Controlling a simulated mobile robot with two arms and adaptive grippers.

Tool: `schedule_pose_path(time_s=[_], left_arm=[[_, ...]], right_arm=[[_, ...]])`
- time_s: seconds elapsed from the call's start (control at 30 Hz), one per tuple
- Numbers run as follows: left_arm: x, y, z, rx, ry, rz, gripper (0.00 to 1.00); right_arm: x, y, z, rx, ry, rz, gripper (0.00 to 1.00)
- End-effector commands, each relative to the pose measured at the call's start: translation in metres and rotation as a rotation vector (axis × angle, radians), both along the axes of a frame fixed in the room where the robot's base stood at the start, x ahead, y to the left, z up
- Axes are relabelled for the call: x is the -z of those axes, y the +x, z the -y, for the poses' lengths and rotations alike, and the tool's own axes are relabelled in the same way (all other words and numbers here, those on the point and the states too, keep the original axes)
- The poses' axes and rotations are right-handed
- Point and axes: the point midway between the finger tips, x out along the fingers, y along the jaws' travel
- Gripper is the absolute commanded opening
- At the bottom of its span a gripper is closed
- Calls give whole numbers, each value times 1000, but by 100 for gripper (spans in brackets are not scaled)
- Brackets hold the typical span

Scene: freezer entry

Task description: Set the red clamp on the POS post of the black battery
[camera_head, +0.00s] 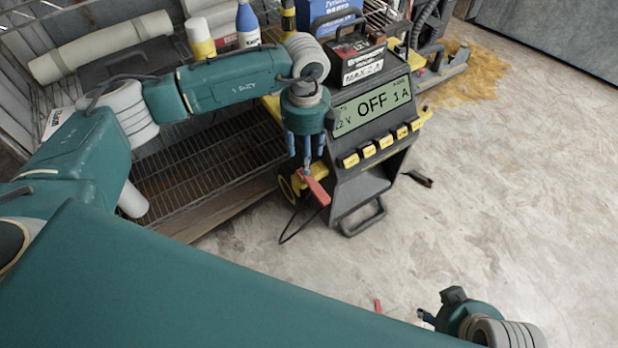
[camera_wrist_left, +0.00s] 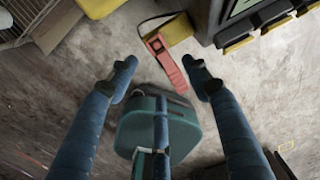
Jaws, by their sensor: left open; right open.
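The red clamp (camera_head: 316,188) hangs at the lower left side of the charger, by a yellow part. It also shows in the left wrist view (camera_wrist_left: 172,68), lying between the fingertips but touching neither. My left gripper (camera_head: 305,158) points down just above the clamp, open and empty. In its wrist view (camera_wrist_left: 163,80) the fingers are spread wide around the clamp. My right gripper (camera_head: 440,307) is open, low at the bottom right, partly cut off. A black box (camera_head: 352,58) labelled MAX 2 A sits atop the charger; it may be the battery. No POS post can be made out.
The charger (camera_head: 362,150) reads OFF and 1 A, with yellow buttons. A black clamp (camera_head: 418,178) is at its right side. A wire rack (camera_head: 205,160) with bottles and a blue box (camera_head: 335,18) stands behind left. The floor at right is clear, with a yellowish stain.

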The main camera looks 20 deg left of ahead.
Motion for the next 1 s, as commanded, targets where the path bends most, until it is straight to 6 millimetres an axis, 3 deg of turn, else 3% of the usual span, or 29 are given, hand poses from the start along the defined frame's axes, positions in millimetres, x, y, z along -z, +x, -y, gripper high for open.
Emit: schedule_pose_path(time_s=[0.13, 0.37, 0.63, 0.9, 1.0], left_arm=[[27, -1, 0, 0, -1, -3, 49], [46, -1, 1, 0, -3, -2, 49], [86, -4, 1, 1, -3, -4, 49], [90, -3, 2, 2, -5, -2, 49], [90, -3, 2, 2, -5, -2, 31]], right_arm=[[0, -2, 1, 0, -1, 2, 40], [4, -2, 0, 0, 0, 3, 40], [15, -1, 0, 0, 0, 6, 40], [14, 1, 0, 0, 2, 12, 40], [14, 1, 0, 0, 2, 12, 40]])
